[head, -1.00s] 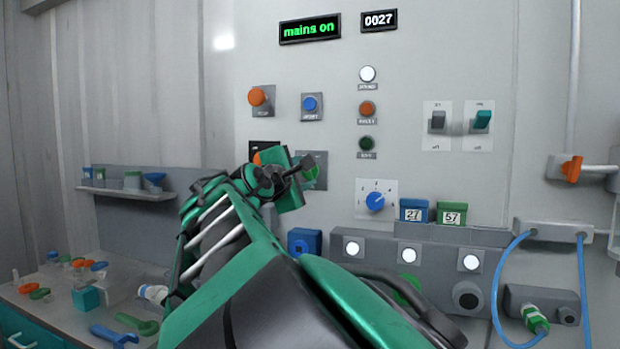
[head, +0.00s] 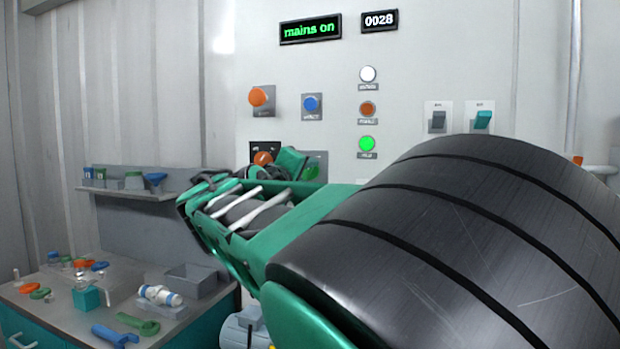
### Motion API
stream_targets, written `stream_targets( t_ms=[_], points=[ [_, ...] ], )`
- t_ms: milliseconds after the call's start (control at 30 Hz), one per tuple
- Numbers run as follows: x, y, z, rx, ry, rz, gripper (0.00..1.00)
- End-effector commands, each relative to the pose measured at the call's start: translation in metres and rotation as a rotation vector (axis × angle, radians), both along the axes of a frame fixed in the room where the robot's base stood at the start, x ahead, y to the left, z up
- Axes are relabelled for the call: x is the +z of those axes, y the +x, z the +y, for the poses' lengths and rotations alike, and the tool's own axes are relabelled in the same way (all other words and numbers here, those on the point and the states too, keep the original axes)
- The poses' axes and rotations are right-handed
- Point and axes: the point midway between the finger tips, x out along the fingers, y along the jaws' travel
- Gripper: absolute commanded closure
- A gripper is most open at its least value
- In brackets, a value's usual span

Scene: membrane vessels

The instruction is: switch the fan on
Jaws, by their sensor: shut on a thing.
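The wall panel (head: 420,75) carries a dark switch (head: 438,121) and a teal switch (head: 481,120) on white plates. Their small labels are too small to read. A round green control (head: 313,168) sits on a grey plate left of the middle, partly covered by my wrist. An orange control (head: 263,158) on a black plate is just left of it. My gripper (head: 292,163) is at the green control and appears shut on it; the fingertips are mostly hidden. A green lamp (head: 367,144) is lit. The display (head: 310,30) reads "mains on".
The counter (head: 379,20) reads 0028. An orange button (head: 261,96) and a blue button (head: 310,104) sit above my gripper. A shelf (head: 130,192) and a bench with loose parts, including a blue wrench (head: 114,335), are at left. My arm covers the lower right.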

Motion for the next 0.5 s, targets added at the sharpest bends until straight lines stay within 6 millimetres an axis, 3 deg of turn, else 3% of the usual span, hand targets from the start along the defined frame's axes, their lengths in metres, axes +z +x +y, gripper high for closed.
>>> stream_targets(
  t_ms=[500],
  points=[
    [-0.0053, 0.0002, -0.0013, -0.005, 0.067, -0.014, 0.86]
  ],
)
